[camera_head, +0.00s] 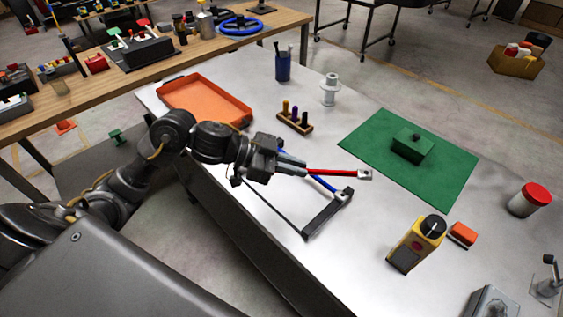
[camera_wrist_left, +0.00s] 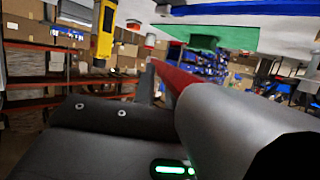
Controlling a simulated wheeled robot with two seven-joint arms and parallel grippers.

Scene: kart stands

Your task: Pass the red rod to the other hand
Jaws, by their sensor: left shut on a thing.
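The red rod (camera_head: 335,172) juts out to the right from my left gripper (camera_head: 296,165) in the head view, with a pale metal end piece at its far tip. The left gripper is shut on its near part and holds it over the metal table, above a blue bar (camera_head: 322,184). The red rod also shows in the left wrist view (camera_wrist_left: 172,74), partly hidden by a large grey rounded part close to the camera. The gripped part of the rod is hidden by the fingers. My right gripper is in neither view.
A dark angled frame (camera_head: 325,215) lies close under the rod. A peg rack (camera_head: 294,122), an orange tray (camera_head: 207,98) and a green mat (camera_head: 435,185) with a green block share the table (camera_head: 300,265). A yellow box (camera_head: 415,245) stands to the right.

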